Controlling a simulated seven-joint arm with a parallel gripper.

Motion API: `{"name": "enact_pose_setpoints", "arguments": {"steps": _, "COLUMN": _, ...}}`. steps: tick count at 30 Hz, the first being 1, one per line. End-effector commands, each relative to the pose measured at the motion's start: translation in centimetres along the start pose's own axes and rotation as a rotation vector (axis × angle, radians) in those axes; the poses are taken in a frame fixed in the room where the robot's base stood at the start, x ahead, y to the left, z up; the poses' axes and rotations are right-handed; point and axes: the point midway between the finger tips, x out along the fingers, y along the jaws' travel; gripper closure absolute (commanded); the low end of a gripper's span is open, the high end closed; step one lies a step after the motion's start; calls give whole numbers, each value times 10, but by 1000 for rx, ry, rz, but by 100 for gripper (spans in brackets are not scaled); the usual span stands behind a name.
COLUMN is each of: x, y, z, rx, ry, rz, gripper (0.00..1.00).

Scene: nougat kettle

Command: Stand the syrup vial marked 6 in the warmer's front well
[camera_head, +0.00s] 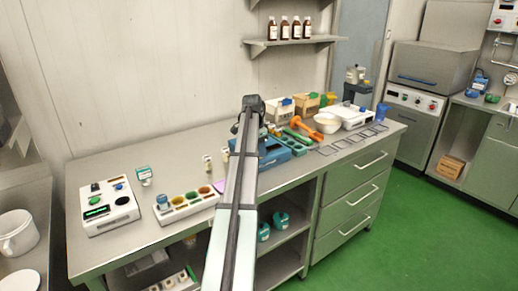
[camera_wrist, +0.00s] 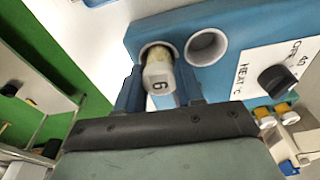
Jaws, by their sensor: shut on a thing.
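The vial marked 6 (camera_wrist: 158,76) shows in the wrist view, with a pale end bearing the number and a yellowish body. My gripper (camera_wrist: 160,92) is shut on it, one finger on each side. The blue warmer (camera_wrist: 178,28) has two round wells. The vial's far end is at the left well (camera_wrist: 146,47); I cannot tell how deep it is in. The other well (camera_wrist: 206,46) is empty. In the head view the warmer (camera_head: 276,152) is partly behind my arm, which hides the gripper and vial.
The warmer's HEAT panel has a black knob (camera_wrist: 277,79). Two small vials (camera_head: 208,165) stand left of my arm. A tray of coloured cups (camera_head: 184,206) and a white control box (camera_head: 104,208) are further left. Green and orange tools (camera_head: 308,132) lie to the right.

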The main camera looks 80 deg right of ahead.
Motion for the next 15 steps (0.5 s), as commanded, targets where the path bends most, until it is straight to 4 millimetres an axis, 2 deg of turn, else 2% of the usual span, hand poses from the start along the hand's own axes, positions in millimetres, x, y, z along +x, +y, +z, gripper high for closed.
{"name": "enact_pose_setpoints", "arguments": {"steps": 13, "x": 7, "y": 0, "z": 1, "rx": 0, "ry": 0, "rz": 0, "gripper": 94}}
{"name": "enact_pose_setpoints", "arguments": {"steps": 14, "x": 7, "y": 0, "z": 1, "rx": 0, "ry": 0, "rz": 0, "gripper": 62}}
{"name": "enact_pose_setpoints", "arguments": {"steps": 15, "x": 7, "y": 0, "z": 1, "rx": 0, "ry": 0, "rz": 0, "gripper": 58}}
